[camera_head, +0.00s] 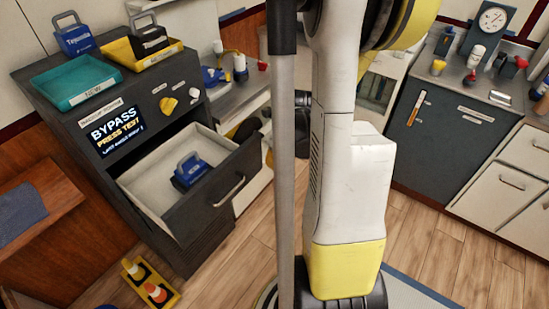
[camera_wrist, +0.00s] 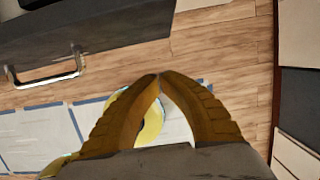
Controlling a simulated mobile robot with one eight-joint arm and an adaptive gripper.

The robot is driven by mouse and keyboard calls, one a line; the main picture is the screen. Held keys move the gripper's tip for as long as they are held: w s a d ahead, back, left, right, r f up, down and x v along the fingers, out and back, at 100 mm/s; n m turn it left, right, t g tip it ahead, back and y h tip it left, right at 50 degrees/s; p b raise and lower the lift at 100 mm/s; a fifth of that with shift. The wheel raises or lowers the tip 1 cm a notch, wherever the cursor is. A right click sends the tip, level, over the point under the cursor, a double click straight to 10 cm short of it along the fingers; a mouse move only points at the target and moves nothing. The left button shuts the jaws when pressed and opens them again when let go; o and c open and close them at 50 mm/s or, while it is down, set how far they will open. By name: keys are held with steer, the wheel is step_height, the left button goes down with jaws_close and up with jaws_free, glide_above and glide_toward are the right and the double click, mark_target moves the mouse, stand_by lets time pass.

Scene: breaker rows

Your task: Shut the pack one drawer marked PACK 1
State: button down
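An open drawer (camera_head: 197,222) with a dark front and pale inside sticks out of the dark cabinet at left in the head view. A blue pack with a handle (camera_head: 190,171) lies in it. I cannot read a PACK 1 mark on it. Its bar handle (camera_head: 229,190) is on the front. The wrist view shows a dark front with a metal handle (camera_wrist: 45,70) at upper left, apparently this drawer. My gripper (camera_wrist: 160,76) has its two ochre fingertips together, with nothing between them, right of and apart from that handle. The head view does not show the gripper.
The cabinet top holds a teal tray (camera_head: 75,82), a yellow tray (camera_head: 112,52) and packs. A bypass screen (camera_head: 116,132) is above the drawer. A yellow stand with small cones (camera_head: 150,284) is on the floor at front left. Dark and cream cabinets (camera_head: 440,135) stand at right.

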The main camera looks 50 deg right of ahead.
steer(key=shift+w+a+f+b, duration=0.1)
steer(key=shift+w+f+b, duration=0.3)
steer(key=shift+w, duration=0.4)
steer(key=shift+w+a+f+b, duration=0.1)
steer(key=shift+w+f+b, duration=0.1)
steer(key=shift+w+f, duration=0.45)
steer(key=shift+w+f+b, duration=0.3)
steer(key=shift+w+f, duration=0.05)
steer(key=shift+w, duration=0.55)
